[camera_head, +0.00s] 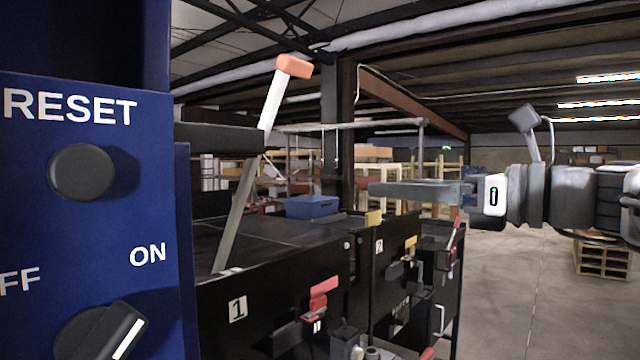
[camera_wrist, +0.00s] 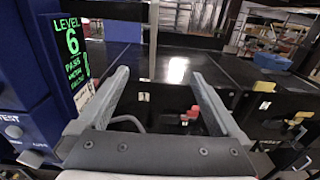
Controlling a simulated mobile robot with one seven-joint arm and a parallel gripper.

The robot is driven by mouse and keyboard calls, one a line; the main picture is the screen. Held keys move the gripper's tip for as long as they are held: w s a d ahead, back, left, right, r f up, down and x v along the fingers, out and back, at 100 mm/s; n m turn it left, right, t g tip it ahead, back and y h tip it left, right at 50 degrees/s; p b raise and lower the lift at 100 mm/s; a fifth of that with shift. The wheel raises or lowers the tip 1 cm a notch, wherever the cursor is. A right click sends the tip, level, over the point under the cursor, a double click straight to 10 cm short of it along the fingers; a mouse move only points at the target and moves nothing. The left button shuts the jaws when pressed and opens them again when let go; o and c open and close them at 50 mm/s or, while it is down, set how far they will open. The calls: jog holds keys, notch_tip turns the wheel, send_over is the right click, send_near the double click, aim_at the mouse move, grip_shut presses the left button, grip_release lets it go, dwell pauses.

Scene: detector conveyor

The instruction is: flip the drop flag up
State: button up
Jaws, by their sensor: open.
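No part is labelled as the drop flag, and I cannot tell which one it is. An orange-tipped pale lever (camera_head: 270,100) leans up to the right at the black bar (camera_head: 220,138). A red latch (camera_head: 318,298) is on the black front panel by the number 1, and a yellow one (camera_head: 402,268) is by the number 2. My gripper (camera_head: 378,188) points left above the black cabinets, right of the lever and apart from it. In the wrist view my gripper (camera_wrist: 160,72) is open and empty, with a red latch (camera_wrist: 191,113) seen beyond and between its fingers.
A blue control panel (camera_head: 150,200) with a RESET knob (camera_head: 82,172) and an ON/OFF switch (camera_head: 115,335) fills the left side. A green-lettered display (camera_wrist: 72,55) is at left in the wrist view.

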aim_at(226, 256)
jog(key=shift+s+d, duration=0.3)
jog(key=shift+d, duration=0.05)
jog(key=shift+c, duration=0.3)
jog(key=shift+g+h, duration=0.6)
jog(key=shift+h, duration=0.2)
jog(key=f+x, duration=0.1)
jog(key=x, duration=0.3)
jog(key=f+p+x, duration=0.1)
jog(key=x, duration=0.4)
jog(key=d+f+x, duration=0.1)
jog(key=x, duration=0.4)
jog(key=shift+w+a+p, duration=0.1)
jog(key=shift+w+p, duration=0.15)
jog(key=shift+p, duration=0.15)
jog(key=c, duration=1)
jog(key=shift+g+h, duration=0.4)
jog(key=shift+h, duration=0.1)
jog(key=w+a+f, duration=0.1)
jog(key=a+f, duration=0.1)
jog(key=a, duration=0.1)
jog(key=w+a+f, duration=0.2)
jog(key=a, duration=0.1)
jog(key=w+a+f+p, duration=0.1)
jog(key=a+f, duration=0.1)
jog(key=a, duration=0.2)
jog(key=shift+w+a, duration=0.1)
jog(key=shift+w, duration=0.15)
grip_shut()
jog(key=x, duration=1)
jog(key=shift+f, duration=0.1)
